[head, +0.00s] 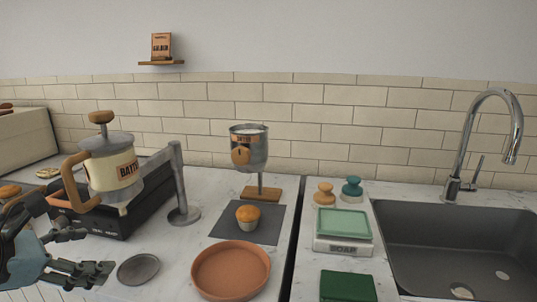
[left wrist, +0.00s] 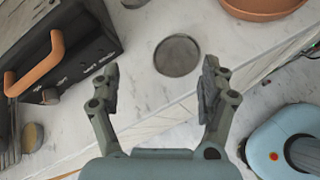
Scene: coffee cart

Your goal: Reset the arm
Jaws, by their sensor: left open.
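My left gripper (head: 92,254) is at the lower left of the head view, by the counter's front edge. Its two fingers are spread wide with nothing between them. In the left wrist view the open left gripper (left wrist: 161,72) has a small dark round plate (left wrist: 177,55) showing beyond its fingertips. That plate (head: 138,269) lies on the counter just right of the fingers in the head view, apart from them as far as I can tell. My right gripper is not in view.
A kettle-like pot (head: 112,170) with a wooden handle stands behind the gripper, near a black appliance (head: 110,217) and a metal post (head: 180,185). A terracotta dish (head: 231,270), a muffin (head: 247,217) on a dark mat and a sink (head: 460,240) lie rightward.

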